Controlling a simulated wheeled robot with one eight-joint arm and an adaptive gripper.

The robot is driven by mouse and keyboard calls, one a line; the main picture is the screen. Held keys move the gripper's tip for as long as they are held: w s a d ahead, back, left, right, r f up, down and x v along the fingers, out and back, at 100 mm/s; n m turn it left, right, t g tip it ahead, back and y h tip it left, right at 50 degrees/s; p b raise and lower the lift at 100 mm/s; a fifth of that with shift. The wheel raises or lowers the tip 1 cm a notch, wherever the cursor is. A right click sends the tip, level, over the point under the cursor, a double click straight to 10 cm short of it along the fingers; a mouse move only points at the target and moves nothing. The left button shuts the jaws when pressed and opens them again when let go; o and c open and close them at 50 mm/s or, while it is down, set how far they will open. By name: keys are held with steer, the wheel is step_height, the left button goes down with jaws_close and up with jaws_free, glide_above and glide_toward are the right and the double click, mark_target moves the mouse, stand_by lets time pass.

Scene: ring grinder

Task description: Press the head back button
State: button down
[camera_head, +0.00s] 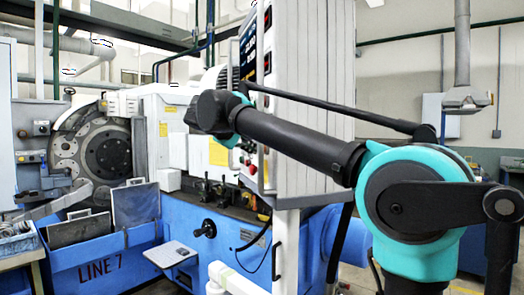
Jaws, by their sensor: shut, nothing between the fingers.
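The control panel (251,85) is seen at a steep angle on the left edge of a tall grey cabinet. My gripper's fingers do not show.
The ribbed cabinet (313,95) stands behind my arm. A handwheel (204,229) and a small white tray (169,254) stick out below the panel.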

steer(key=shift+d, duration=0.15)
steer(key=shift+w+d, duration=0.15)
steer(key=shift+d, duration=0.1)
steer(key=shift+w+d, duration=0.15)
steer(key=shift+d, duration=0.35)
stand_by(1.1)
steer(key=shift+a, duration=0.15)
steer(key=shift+s+a, duration=0.3)
steer(key=shift+a, duration=0.4)
steer(key=a, duration=0.1)
steer(key=s+a, duration=0.1)
steer(key=a, duration=0.2)
steer(key=shift+s+a, duration=0.3)
steer(key=shift+a, duration=0.1)
stand_by(0.8)
